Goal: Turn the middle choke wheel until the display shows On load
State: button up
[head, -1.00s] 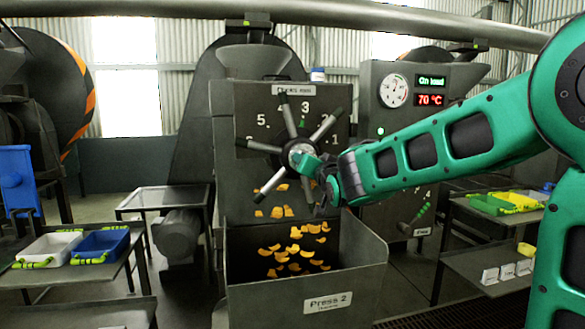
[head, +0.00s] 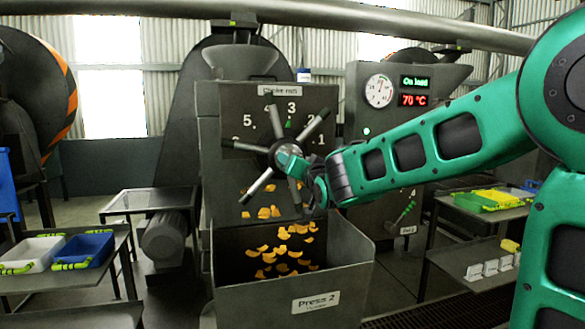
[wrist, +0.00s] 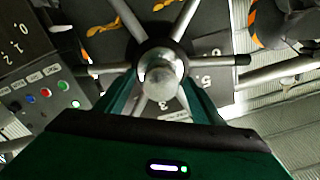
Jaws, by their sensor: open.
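The choke wheel (head: 270,179) is a dark hub with several grey spokes and black tips, on the front of the press marked "Press 2". A numbered scale sits behind it, and a green pointer (head: 288,124) shows near 3. The display (head: 414,82) on the cabinet to the right reads "On load" in green, with "70 °C" in red below. My gripper (head: 290,162) is at the wheel's hub. In the wrist view my open fingers lie either side of the hub's rounded end (wrist: 160,82); I cannot tell whether they touch it.
A grey bin (head: 335,290) labelled "Press 2" stands below the wheel, with orange flakes falling into it. A side table at left holds a white and a blue tray (head: 85,250). Shelves at right hold green and yellow trays (head: 490,200). A round gauge (head: 379,92) is beside the display.

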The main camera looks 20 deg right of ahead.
jog(key=s, duration=0.9)
jog(key=shift+s+a, duration=0.2)
jog(key=shift+s, duration=0.05)
jog(key=s+d+f+g+h, duration=0.1)
jog(key=s+d+f+g, duration=0.4)
jog(key=s+d+f, duration=0.3)
jog(key=s+d+f+g+h, duration=0.2)
jog(key=s+d+f+g, duration=0.4)
jog(key=f, duration=0.4)
jog(key=s+f+g+y, duration=0.2)
jog(key=s+f+g, duration=0.1)
jog(key=s, duration=0.9)
jog(key=s+f+g+y, duration=0.1)
jog(key=s+f+g, duration=0.3)
jog(key=s, duration=0.8)
notch_tip(320, 180, down, 2)
jog(key=shift+a+f+m+y, duration=0.2)
jog(key=shift+a+m+y, duration=0.1)
jog(key=shift+y, duration=0.1)
